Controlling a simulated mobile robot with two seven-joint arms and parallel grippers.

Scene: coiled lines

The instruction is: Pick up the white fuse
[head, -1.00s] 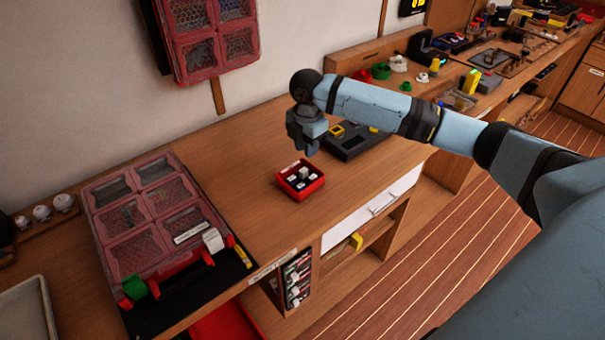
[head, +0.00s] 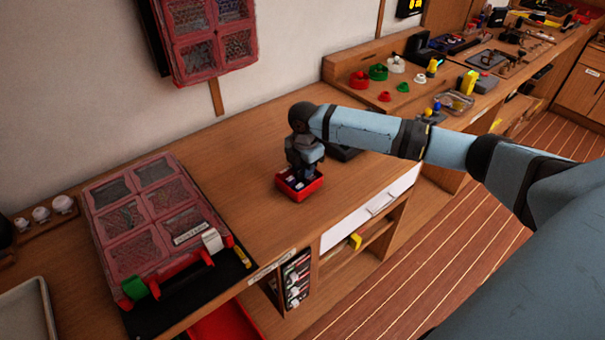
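A small red tray (head: 314,189) sits on the wooden bench and holds several small dark and white pieces. Which of these is the white fuse is too small to tell, and part of the tray's contents is hidden behind my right gripper. My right gripper (head: 309,175) points down over the far side of the tray, with its fingertips at about the tray's rim. Its fingers are dark and small here, so whether they are apart or closed on a piece does not show. My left gripper is out of view.
A red-framed case (head: 150,215) lies to the left on a black mat (head: 178,315). A dark flat box (head: 345,153) lies behind my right arm. Colored rings and caps (head: 378,72) stand farther right.

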